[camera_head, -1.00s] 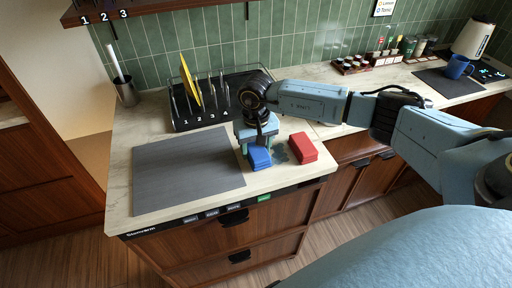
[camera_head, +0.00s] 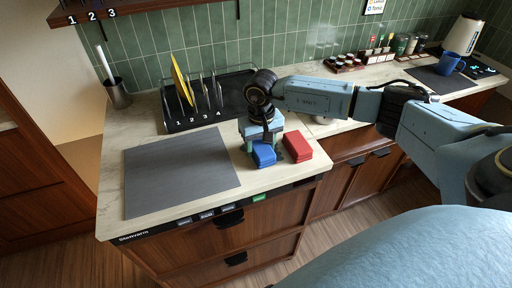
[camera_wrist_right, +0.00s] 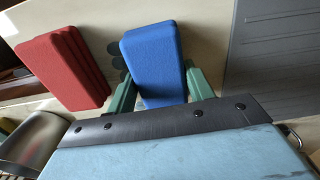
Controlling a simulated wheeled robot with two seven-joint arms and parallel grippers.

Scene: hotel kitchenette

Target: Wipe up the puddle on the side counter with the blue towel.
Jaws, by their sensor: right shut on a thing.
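The blue towel (camera_head: 264,156), a folded block, lies on the side counter (camera_head: 180,134) at its front right. My right gripper (camera_head: 262,147) points down over the towel and is shut on it. In the right wrist view the blue towel (camera_wrist_right: 155,58) sits between the green fingers. The puddle (camera_wrist_right: 117,56) shows there as small dark patches beside the towel, between it and the red folded cloth. The rest of the puddle is hidden, and I cannot make it out in the head view. My left gripper is not in view.
The red folded cloth (camera_head: 298,146) lies close to the right of the towel. A grey mat (camera_head: 180,172) covers the counter to the left. A numbered black rack (camera_head: 176,126) with a yellow board (camera_head: 181,80) stands behind. The counter's front edge is close.

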